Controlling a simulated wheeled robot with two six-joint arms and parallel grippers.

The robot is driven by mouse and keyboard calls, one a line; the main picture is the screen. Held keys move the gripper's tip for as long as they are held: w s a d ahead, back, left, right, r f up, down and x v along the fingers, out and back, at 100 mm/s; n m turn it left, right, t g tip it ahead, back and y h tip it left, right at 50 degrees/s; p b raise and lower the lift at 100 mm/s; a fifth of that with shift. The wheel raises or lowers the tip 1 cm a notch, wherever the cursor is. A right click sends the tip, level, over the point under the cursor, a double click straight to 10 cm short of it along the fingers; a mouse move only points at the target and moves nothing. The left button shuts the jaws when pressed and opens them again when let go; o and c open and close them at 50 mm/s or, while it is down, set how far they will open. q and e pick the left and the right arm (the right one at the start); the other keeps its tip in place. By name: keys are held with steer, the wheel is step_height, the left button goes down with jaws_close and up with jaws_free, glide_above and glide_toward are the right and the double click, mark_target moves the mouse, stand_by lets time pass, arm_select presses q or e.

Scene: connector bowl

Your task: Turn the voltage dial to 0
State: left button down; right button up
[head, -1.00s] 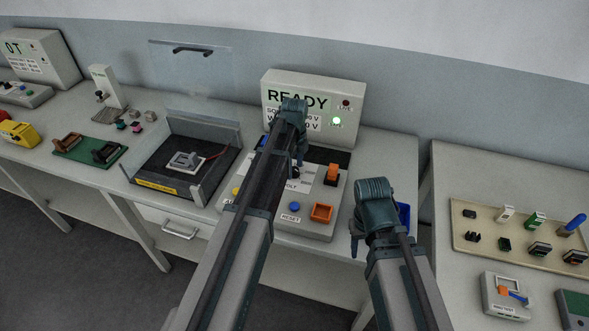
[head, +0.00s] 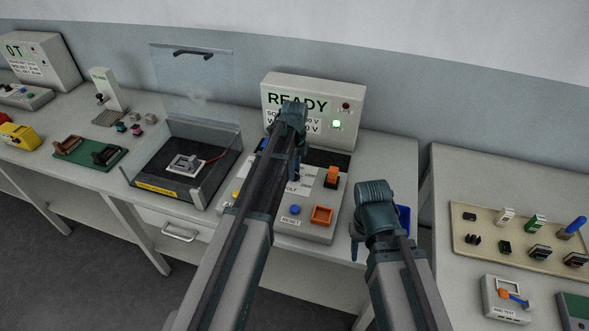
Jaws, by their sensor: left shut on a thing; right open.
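The control box (head: 325,225) stands on the bench below a display that reads "READY" (head: 297,103). Its panel carries a partly covered label ending in "OLT". My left gripper (head: 294,172) points down at the panel by this label and is shut on the voltage dial. The dial itself is hidden by the gripper and arm, so its setting cannot be read. My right gripper (head: 356,247) is open and empty, in front of the box's right side.
A fixture with a raised clear lid (head: 192,80) stands left. A tray of connectors (head: 490,255) lies on the right table.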

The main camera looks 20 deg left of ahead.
arm_select(q)
steer(key=n, duration=1.1)
steer(key=shift+n, duration=0.3)
steer(key=n, duration=1.1)
steer(key=shift+n, duration=0.4)
steer(key=n, duration=1.1)
steer(key=shift+n, duration=0.4)
steer(key=n, duration=0.5)
steer(key=shift+n, duration=0.3)
steer(key=n, duration=0.5)
steer(key=shift+n, duration=0.3)
